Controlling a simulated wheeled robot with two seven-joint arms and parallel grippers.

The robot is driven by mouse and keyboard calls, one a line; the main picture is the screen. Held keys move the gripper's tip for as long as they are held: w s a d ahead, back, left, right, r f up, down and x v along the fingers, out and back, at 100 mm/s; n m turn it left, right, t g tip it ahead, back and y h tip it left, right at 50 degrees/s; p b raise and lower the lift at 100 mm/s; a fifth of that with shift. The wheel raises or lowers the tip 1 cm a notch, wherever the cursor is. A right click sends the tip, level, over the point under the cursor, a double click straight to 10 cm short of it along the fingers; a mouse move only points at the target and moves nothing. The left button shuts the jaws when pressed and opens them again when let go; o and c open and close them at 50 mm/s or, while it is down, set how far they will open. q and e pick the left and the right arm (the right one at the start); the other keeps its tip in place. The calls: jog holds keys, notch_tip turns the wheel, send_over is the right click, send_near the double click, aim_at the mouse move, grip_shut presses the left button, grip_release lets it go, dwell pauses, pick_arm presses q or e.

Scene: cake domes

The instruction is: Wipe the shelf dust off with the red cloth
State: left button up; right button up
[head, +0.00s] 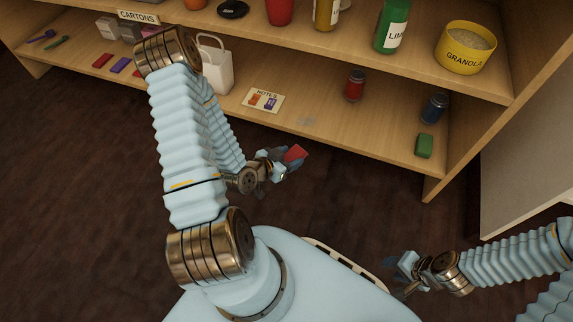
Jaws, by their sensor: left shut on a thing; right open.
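The red cloth (296,154) is held in my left gripper (286,161), which is shut on it just in front of the lower shelf's front edge. A faint greyish dust patch (307,121) lies on the lower shelf (330,134), right of the notes card and a little beyond the cloth. The cloth looks apart from the shelf surface. My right gripper (398,271) is open and empty, low at the right in front of the shelf unit. My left arm hides part of the shelf at the left.
On the lower shelf are a notes card (263,100), a white bag (216,66), a red jar (354,85), a dark blue jar (434,108) and a green block (425,146). The upper shelf holds a green bottle (392,25) and a granola tub (465,49).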

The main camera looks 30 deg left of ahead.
aim_at(291, 151)
pick_arm(q)
jog(key=shift+w+a+f+b, duration=0.25)
jog(key=shift+w+b, duration=0.35)
jog(key=shift+b, duration=0.55)
jog(key=shift+w+a+f+b, duration=0.15)
jog(key=shift+w+b, duration=0.4)
jog(key=shift+b, duration=0.6)
jog(key=shift+w, duration=0.3)
jog(key=w, duration=0.3)
jog(key=w+a, duration=0.1)
jog(key=w, duration=0.2)
jog(key=w+a, duration=0.1)
jog(key=w, duration=0.3)
jog(key=shift+a+f, duration=0.15)
jog(key=shift+a, duration=0.05)
jog(key=w, duration=0.1)
jog(key=w+a+b, duration=0.1)
jog(key=w, duration=0.3)
jog(key=shift+w+a+f+b, duration=0.15)
jog(key=shift+w+f+b, duration=0.1)
jog(key=shift+b, duration=0.05)
jog(key=shift+w+a, duration=0.25)
jog(key=shift+w, duration=0.7)
jog(key=shift+f, duration=0.55)
jog(key=shift+s, duration=0.1)
